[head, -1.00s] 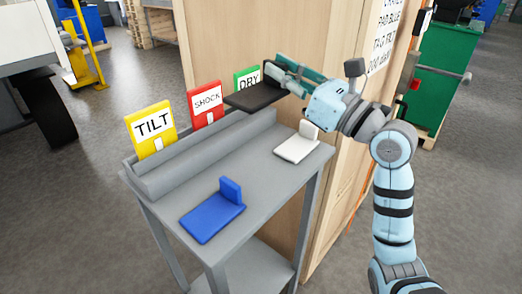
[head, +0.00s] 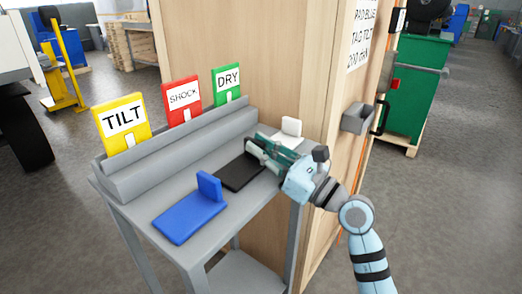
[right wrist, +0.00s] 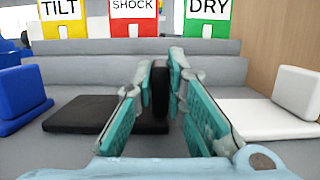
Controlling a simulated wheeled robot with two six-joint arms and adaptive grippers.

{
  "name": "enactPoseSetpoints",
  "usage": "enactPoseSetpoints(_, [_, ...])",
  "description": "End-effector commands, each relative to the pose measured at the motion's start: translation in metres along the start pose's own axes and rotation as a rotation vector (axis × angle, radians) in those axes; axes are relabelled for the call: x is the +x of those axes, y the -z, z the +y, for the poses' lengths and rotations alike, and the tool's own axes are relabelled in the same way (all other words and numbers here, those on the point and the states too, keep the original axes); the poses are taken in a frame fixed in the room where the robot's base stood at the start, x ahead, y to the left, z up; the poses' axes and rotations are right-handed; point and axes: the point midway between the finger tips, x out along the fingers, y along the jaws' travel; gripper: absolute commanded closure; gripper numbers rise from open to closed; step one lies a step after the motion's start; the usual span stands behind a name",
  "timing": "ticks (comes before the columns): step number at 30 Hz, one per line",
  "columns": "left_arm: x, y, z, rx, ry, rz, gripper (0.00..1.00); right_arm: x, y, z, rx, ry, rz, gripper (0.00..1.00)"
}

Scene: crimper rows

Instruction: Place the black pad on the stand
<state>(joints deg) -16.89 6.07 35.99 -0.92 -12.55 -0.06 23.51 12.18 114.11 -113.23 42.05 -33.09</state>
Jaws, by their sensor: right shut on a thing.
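The black pad (head: 238,172) lies flat at the top of the grey stand (head: 138,210), between the blue pad (head: 188,217) and the white pad (head: 284,138). I cannot tell whether it rests on the surface or is just above it. My right gripper (head: 262,152) is shut on the black pad's upright tab, which shows between the fingers in the right wrist view (right wrist: 160,90). In the head view the fingers hide the tab. The pad's flat part (right wrist: 90,115) extends left there. My left gripper is not in view.
Yellow TILT (head: 122,122), red SHOCK (head: 182,98) and green DRY (head: 228,82) tags stand in the ledge along the stand's back. A wooden crate (head: 240,50) stands beside the stand, with a grey box-like holder (head: 357,117) on its side.

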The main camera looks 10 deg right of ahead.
Motion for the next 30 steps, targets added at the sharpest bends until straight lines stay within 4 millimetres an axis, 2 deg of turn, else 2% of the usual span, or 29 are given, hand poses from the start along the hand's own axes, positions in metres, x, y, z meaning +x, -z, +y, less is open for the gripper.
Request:
enactPoseSetpoints(2, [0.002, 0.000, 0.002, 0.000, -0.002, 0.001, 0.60, -0.001, 0.003, 0.000, 0.001, 0.000, 0.000, 1.00])
enactPoseSetpoints(3, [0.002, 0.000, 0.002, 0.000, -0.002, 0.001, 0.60, -0.001, 0.003, 0.000, 0.001, 0.000, 0.001, 0.83])
enactPoseSetpoints(6, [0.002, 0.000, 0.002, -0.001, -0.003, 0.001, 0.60, -0.001, 0.003, 0.000, 0.001, 0.000, 0.001, 0.68])
enactPoseSetpoints(17, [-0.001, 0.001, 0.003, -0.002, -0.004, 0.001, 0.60, 0.000, -0.002, 0.000, 0.000, 0.000, 0.000, 0.68])
enactPoseSetpoints(19, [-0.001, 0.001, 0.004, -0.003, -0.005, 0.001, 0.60, -0.006, -0.001, -0.001, -0.001, 0.001, 0.002, 0.68])
enactPoseSetpoints(23, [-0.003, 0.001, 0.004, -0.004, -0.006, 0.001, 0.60, -0.028, 0.000, 0.000, -0.001, 0.001, 0.006, 0.68])
enactPoseSetpoints(30, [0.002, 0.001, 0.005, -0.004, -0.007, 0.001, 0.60, -0.083, 0.003, 0.000, -0.003, -0.001, 0.008, 0.68])
